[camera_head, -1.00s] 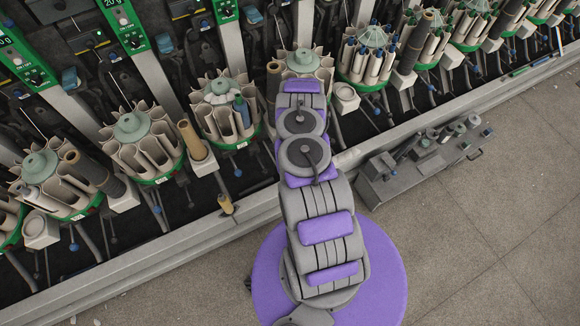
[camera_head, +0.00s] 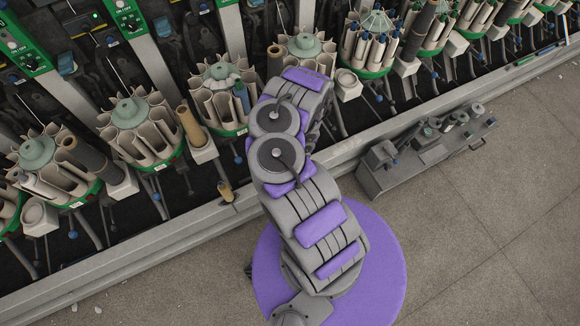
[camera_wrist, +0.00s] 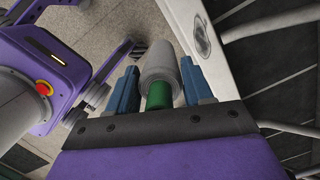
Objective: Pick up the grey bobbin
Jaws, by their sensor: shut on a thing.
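A light grey bobbin (camera_wrist: 160,62) with a green part near my palm shows in the wrist view. It stands between the two blue fingers of my gripper (camera_wrist: 160,76), which is shut on it. The bobbin points away from the palm, and its far end is free. In the head view my arm hides the gripper and the held bobbin.
The winder's round creels (camera_head: 140,135) stand in a row along the machine, with bobbins and tubes on them. A pale rail (camera_head: 130,252) edges the machine. A grey box unit (camera_head: 425,153) stands on the floor at right. Open floor (camera_head: 480,230) lies at lower right.

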